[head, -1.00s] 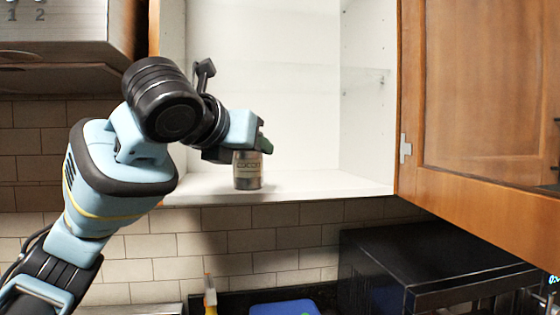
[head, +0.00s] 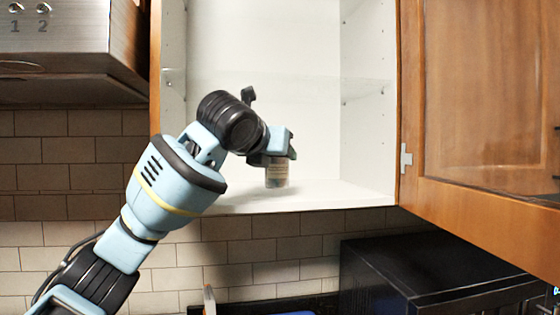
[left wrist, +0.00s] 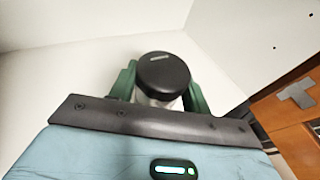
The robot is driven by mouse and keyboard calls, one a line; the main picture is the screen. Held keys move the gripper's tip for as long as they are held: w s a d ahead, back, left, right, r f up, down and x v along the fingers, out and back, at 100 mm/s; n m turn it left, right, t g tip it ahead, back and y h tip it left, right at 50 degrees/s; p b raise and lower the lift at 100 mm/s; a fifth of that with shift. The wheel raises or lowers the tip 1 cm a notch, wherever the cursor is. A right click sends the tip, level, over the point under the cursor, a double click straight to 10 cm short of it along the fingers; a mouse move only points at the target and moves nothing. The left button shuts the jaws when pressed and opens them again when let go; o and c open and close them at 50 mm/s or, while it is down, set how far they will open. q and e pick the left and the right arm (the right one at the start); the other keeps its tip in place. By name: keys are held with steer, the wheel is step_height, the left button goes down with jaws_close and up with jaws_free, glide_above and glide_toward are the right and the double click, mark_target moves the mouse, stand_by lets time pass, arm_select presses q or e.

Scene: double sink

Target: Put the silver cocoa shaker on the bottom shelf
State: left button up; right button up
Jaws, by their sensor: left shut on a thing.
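The silver cocoa shaker (head: 277,175) is upright inside the open cabinet, at the white bottom shelf (head: 340,192). My left gripper (head: 277,158) is shut on the shaker's upper part. In the left wrist view, the shaker's black lid (left wrist: 163,76) sits between the two green fingers of my left gripper (left wrist: 160,92). A faint shadow lies on the shelf below it, and I cannot tell whether its base touches the shelf. My right gripper is not in view.
The wooden cabinet door (head: 480,100) stands open on the right. A clear upper shelf (head: 265,82) spans the cabinet above my gripper. A metal hood (head: 70,50) is at upper left and a black appliance (head: 430,270) below right. The bottom shelf around the shaker is bare.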

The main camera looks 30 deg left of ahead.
arm_select(q)
steer(key=shift+x, duration=1.2)
steer(key=shift+s+f, duration=0.1)
steer(key=shift+f, duration=0.3)
steer(key=shift+f, duration=0.1)
steer(key=o, duration=1.1)
steer(key=v, duration=1.2)
